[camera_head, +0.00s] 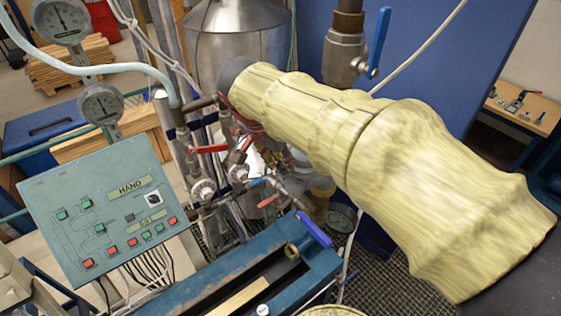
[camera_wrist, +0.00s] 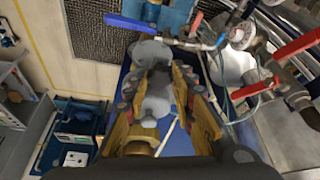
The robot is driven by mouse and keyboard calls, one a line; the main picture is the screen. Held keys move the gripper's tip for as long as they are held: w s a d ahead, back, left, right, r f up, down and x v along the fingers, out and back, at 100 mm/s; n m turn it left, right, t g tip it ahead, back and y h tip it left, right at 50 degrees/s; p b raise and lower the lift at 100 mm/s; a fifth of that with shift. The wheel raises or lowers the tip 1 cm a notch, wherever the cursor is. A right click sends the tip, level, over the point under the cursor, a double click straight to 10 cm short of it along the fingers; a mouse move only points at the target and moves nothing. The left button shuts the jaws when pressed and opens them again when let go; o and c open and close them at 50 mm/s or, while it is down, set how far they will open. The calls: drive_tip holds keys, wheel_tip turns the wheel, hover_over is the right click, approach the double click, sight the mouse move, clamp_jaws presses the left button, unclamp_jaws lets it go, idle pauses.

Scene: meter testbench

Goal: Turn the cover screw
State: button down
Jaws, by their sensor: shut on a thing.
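My gripper (camera_wrist: 157,84) shows in the wrist view, its two yellow-brown fingers closed around a grey, rounded, lumpy piece. I take this piece to be the cover screw (camera_wrist: 155,101); its outline is partly hidden by the fingers, and its turn angle cannot be read. In the head view my yellow-sleeved arm reaches from the lower right to the upper middle. It hides most of the gripper, and I cannot make out the cover screw there.
Pipes with red valve handles (camera_wrist: 294,45) stand close on the right in the wrist view, and a blue handle (camera_wrist: 140,23) lies across the top. In the head view, a control panel (camera_head: 85,190) and gauges (camera_head: 62,21) stand left, and a blue bench frame (camera_head: 225,268) below.

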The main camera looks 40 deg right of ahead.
drive_tip(key=n+b, duration=0.1)
drive_tip(key=n+t+b, duration=0.1)
drive_tip(key=n+b, duration=0.1)
drive_tip(key=shift+s+d+f+n+y, duration=0.1)
drive_tip(key=shift+s+d+n+y, duration=0.1)
drive_tip(key=shift+n+y, duration=0.1)
drive_tip(key=shift+s+d+n+t+y+b, duration=0.1)
drive_tip(key=shift+n+t+y+b, duration=0.4)
drive_tip(key=shift+n, duration=0.75)
drive_tip(key=shift+s+n+t+y+b, duration=0.1)
drive_tip(key=shift+n+t+y+b, duration=0.15)
drive_tip(key=shift+n+b, duration=0.7)
drive_tip(key=shift+n+p, duration=0.3)
drive_tip(key=shift+n, duration=0.1)
drive_tip(key=c, duration=1.6)
unclamp_jaws()
drive_tip(key=shift+w, duration=0.1)
drive_tip(key=shift+o, duration=0.6)
drive_tip(key=v, duration=0.8)
